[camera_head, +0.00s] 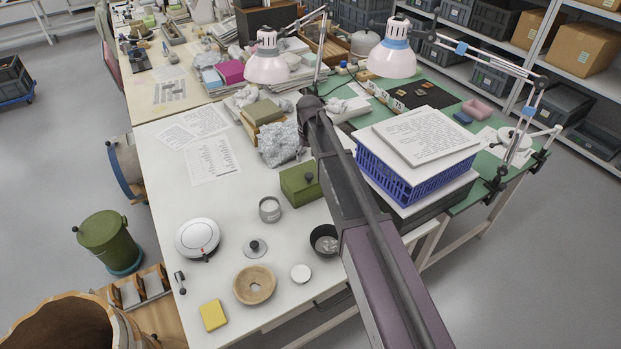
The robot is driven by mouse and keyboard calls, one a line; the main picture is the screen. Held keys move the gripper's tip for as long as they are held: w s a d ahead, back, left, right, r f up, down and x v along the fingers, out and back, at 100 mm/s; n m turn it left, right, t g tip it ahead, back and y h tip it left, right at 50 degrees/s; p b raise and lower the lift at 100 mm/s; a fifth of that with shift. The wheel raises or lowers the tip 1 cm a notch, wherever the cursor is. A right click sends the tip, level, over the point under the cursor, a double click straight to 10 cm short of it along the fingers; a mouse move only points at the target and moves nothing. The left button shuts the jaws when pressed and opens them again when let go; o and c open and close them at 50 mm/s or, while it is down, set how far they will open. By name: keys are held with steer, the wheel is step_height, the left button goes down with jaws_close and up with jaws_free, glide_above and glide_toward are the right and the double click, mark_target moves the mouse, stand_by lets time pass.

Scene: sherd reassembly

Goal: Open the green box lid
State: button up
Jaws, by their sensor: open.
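A green box (296,188) stands on the white table, right of the middle. Its lid looks shut, with a dark round knob (308,177) near its right side. My dark arm crosses the picture from the bottom right to a joint above the table, passing just right of the green box. My gripper cannot be made out in this view, so its place relative to the box is not shown.
Around the box are a metal ring (269,209), a black bowl (323,240), a white round device (197,238), a wooden ring (254,285) and a yellow block (213,315). Grey crumpled material (281,144) lies behind. A blue basket (408,179) stands right of my arm.

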mark_target(309, 175)
steer(key=shift+f+b, duration=3.7)
steer(key=shift+f, duration=0.3)
jaws_close()
steer(key=shift+w+a, duration=0.1)
